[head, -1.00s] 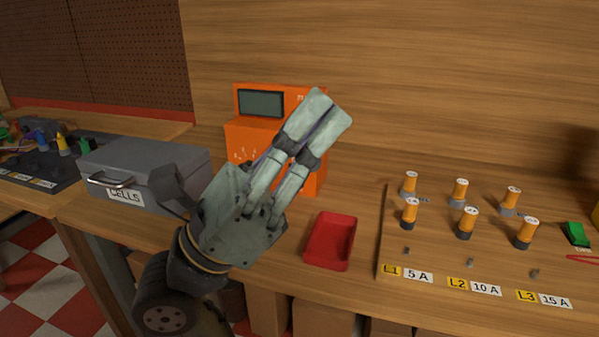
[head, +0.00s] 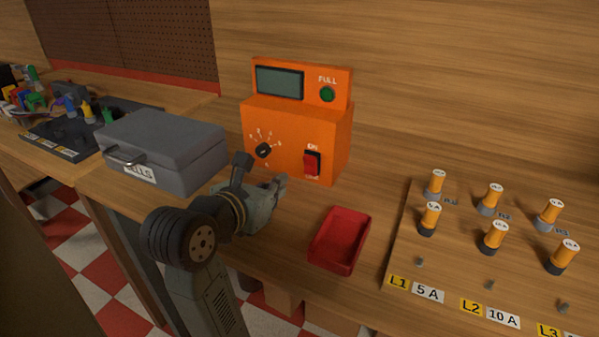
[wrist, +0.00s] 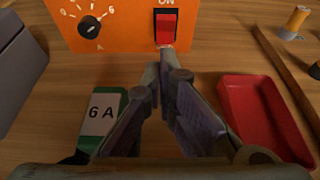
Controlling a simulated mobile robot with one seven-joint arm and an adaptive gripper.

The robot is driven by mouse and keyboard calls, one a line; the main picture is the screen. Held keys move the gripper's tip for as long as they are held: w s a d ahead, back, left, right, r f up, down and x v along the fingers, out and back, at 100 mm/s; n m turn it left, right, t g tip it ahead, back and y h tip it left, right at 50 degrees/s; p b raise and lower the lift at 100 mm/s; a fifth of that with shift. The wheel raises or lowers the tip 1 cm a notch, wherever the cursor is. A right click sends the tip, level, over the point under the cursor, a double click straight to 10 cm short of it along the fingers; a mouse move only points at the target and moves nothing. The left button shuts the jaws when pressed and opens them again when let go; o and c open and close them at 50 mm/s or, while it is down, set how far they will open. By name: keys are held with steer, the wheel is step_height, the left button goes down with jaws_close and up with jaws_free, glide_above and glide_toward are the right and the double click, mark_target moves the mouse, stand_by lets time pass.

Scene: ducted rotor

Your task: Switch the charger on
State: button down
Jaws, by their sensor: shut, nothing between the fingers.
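The charger is an orange box (head: 290,128) on the bench, with a blank grey screen (head: 280,83), a round green FULL light (head: 327,94), a black dial (head: 263,150) and a red rocker switch (head: 311,163) marked ON. The wrist view shows the rocker (wrist: 166,26) with a dark upper part and red lower part, and the dial (wrist: 90,27) to its left. My gripper (head: 282,182) is shut and empty in front of the charger. In the wrist view my fingertips (wrist: 167,54) are just below the rocker; I cannot tell whether they touch it.
A green item labelled 6 A (wrist: 103,112) lies left of my fingers. A red tray (head: 340,240) is to the right, a grey CELLS box (head: 165,150) to the left. Further right, a board (head: 405,245) holds several orange-topped posts. Bare bench lies between charger and board.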

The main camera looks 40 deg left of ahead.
steer(key=shift+w, duration=0.1)
steer(key=p, duration=0.3)
glide_toward(306, 169)
steer(key=x, duration=0.5)
steer(key=shift+w+f, duration=0.1)
steer(key=shift+w, duration=0.1)
